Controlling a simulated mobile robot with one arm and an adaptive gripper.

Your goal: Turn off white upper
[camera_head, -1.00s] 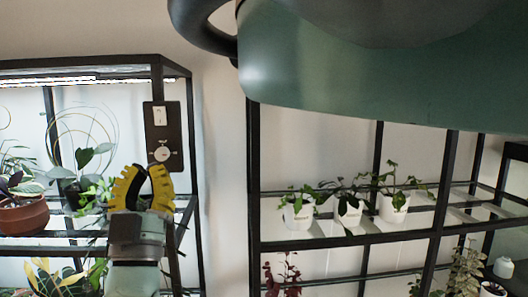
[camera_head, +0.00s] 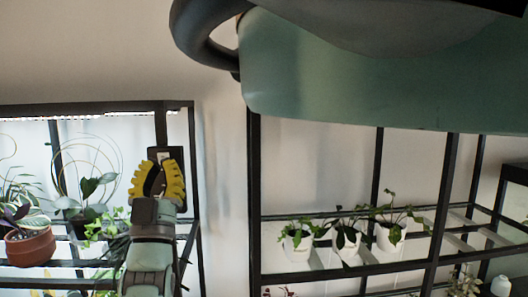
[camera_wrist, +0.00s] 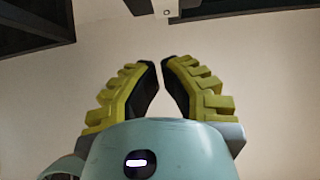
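The black control panel (camera_head: 178,153) is on the right side of the left shelf in the head view. My gripper is in front of it and hides most of it, including its knob. The white upper switch on the panel is mostly or fully hidden in the head view now. My gripper (camera_head: 161,164) has yellow ribbed fingers with dark pads and points up toward the panel. In the wrist view the fingertips (camera_wrist: 160,61) nearly meet with a narrow gap, and nothing is held. Whether they touch the panel cannot be told.
The left shelf has a black frame (camera_head: 193,150) and holds potted plants, including one in a terracotta pot (camera_head: 30,246). The right shelf (camera_head: 255,200) holds several white pots. A small white part (camera_wrist: 165,8) and dark bars show at the wrist view's top edge.

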